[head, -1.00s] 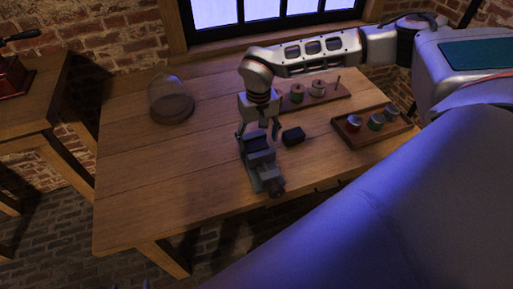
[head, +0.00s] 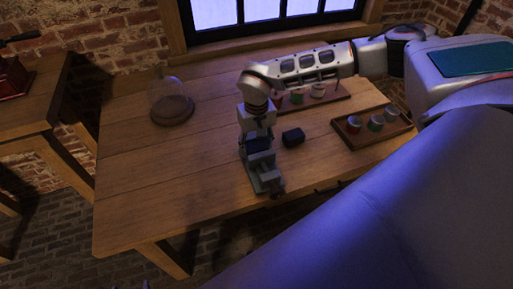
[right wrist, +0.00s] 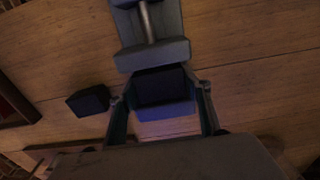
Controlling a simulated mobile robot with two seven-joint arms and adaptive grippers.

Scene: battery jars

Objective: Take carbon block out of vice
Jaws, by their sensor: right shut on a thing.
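The grey vice (head: 265,177) stands on the wooden table; its screw and one jaw also show at the top of the right wrist view (right wrist: 152,55). The dark carbon block (right wrist: 162,88) is at the vice, next to that jaw. My right gripper (head: 256,143) points down over the vice's far end. Its two fingers are shut on the carbon block, one on each side, in the right wrist view. Whether the block still touches the vice jaws cannot be told. My left gripper is not in view.
A second dark block (head: 293,137) lies on the table just right of the vice. Two wooden trays with small jars stand at the right, one farther back (head: 341,97) and one nearer (head: 352,143). A glass dome (head: 168,97) stands back left. The table's left part is clear.

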